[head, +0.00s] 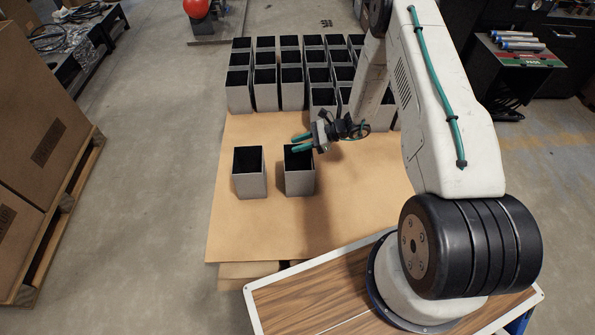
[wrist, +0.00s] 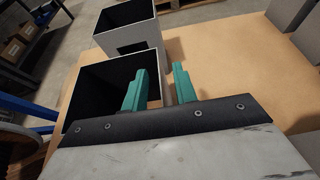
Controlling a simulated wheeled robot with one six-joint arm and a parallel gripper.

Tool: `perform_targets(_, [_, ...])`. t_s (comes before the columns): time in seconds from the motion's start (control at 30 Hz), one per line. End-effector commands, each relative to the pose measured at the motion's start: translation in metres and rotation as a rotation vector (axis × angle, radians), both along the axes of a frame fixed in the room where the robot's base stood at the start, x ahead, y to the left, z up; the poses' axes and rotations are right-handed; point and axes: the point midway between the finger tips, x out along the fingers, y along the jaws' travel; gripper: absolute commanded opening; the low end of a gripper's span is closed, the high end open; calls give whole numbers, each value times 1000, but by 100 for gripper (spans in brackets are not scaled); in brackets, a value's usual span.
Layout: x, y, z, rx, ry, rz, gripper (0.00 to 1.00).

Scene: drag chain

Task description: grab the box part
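Two grey open-topped box parts stand upright on the near cardboard: the left box part (head: 249,184) and the right box part (head: 300,184). My gripper (head: 301,143) is at the top of the right box part. In the wrist view its two green fingers (wrist: 159,69) are spread apart. The nearer box (wrist: 88,68) shows its dark inside; one finger overlaps its opening and the other is to the right of its wall. Firm contact cannot be told. A second box (wrist: 145,38) with a dark rectangular cutout stands behind it.
Several more box parts (head: 265,88) stand in rows at the back of the cardboard (head: 262,228). The cardboard is bare in front and at right. Large cartons on a pallet (head: 62,235) stand at left, with free floor between.

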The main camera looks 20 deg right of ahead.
Motion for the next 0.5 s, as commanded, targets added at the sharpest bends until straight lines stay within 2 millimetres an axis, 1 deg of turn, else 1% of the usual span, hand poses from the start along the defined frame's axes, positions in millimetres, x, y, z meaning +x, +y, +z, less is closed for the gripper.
perform_targets(0.03, [1,6,-3,0,1,1,28])
perform_targets(0.1, [3,10,-5,0,1,1,28])
perform_targets(0.3, [3,10,-5,0,1,-1,28])
perform_targets(0.37, [3,10,-5,0,1,0,12])
perform_targets(0.4, [3,10,-5,0,1,0,0])
perform_targets(0.5, [3,10,-5,0,1,0,0])
